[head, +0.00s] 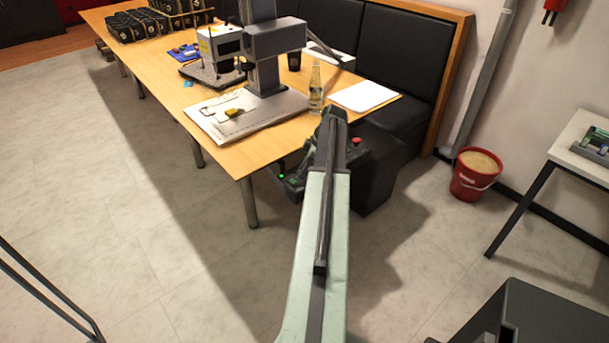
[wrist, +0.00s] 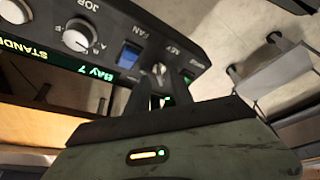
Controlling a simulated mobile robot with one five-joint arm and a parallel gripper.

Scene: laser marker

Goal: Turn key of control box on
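The black control box (head: 375,170) stands on the floor beside the table's right end in the head view. It has a red button (head: 356,141) on top, and my arm hides part of it. In the wrist view its panel (wrist: 190,45) is tilted and upside down, with a white-marked knob (wrist: 80,36), a blue switch (wrist: 130,55), and a green display reading BAY 7 and STANDBY. A small metallic round part (wrist: 159,70), possibly the key switch, lies just beyond my gripper (wrist: 143,88). The dark fingers are close to the panel; contact and the gap between them are unclear.
The wooden table (head: 225,160) carries the laser marker (head: 275,40), a bottle (head: 316,88) and white paper (head: 363,96). A red bucket (head: 477,173) stands at right by the wall. A side table (head: 575,150) is at far right.

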